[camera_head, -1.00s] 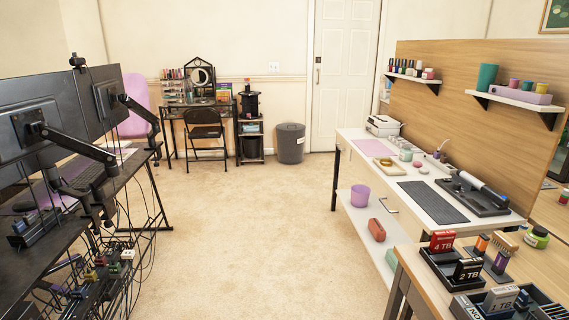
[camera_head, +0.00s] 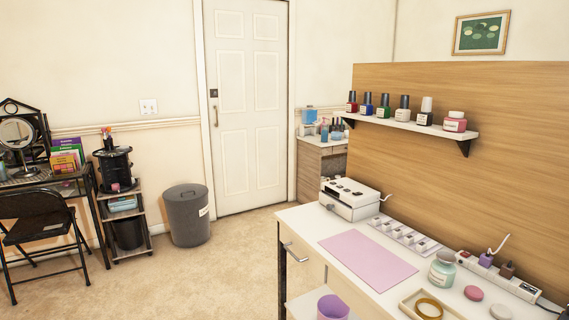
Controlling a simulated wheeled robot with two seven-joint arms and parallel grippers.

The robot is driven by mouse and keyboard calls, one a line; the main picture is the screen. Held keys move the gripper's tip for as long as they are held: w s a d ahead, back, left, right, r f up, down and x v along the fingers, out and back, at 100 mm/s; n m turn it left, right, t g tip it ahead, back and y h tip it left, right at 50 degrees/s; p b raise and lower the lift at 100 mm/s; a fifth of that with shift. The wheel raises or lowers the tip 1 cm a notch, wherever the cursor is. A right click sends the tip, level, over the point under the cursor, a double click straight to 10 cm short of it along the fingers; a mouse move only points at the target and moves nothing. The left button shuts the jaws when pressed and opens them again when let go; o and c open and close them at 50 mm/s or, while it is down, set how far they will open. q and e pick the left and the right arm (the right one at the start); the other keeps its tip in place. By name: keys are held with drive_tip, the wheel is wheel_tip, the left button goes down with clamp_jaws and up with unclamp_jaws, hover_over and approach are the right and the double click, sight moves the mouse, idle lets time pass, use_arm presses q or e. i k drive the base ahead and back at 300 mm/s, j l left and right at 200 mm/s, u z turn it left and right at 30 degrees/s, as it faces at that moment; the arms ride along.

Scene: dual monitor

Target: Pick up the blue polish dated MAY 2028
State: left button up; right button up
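A blue polish bottle (camera_head: 367,104) with a dark cap stands upright on the white wall shelf (camera_head: 408,126). It is second from the left, between a red bottle (camera_head: 351,101) and a green bottle (camera_head: 383,107). Any date on it is too small to read. More small bottles (camera_head: 324,128), at least one bluish, stand on a wooden cabinet near the door; their labels are not readable. Neither of my grippers is in view.
A white table (camera_head: 290,222) below the shelf holds a white machine (camera_head: 350,198), a pink mat (camera_head: 368,259), a jar (camera_head: 442,268) and a power strip (camera_head: 497,275). A grey bin (camera_head: 187,215) stands by the door (camera_head: 247,105). The carpet left of the table is clear.

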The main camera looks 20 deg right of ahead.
sight(365, 109)
drive_tip(key=i+z, duration=0.1)
drive_tip(key=i, duration=1.5)
drive_tip(key=i+z, duration=0.25)
drive_tip(key=z, duration=0.2)
drive_tip(key=i+z, duration=0.3)
drive_tip(key=z, duration=0.15)
drive_tip(key=i+j+z, duration=0.15)
drive_tip(key=z, duration=0.3)
drive_tip(key=i+z, duration=0.2)
drive_tip(key=z, duration=0.15)
drive_tip(key=i+j+z, duration=0.1)
drive_tip(key=i+z, duration=0.25)
drive_tip(key=k+l, duration=0.05)
drive_tip(key=k, duration=0.05)
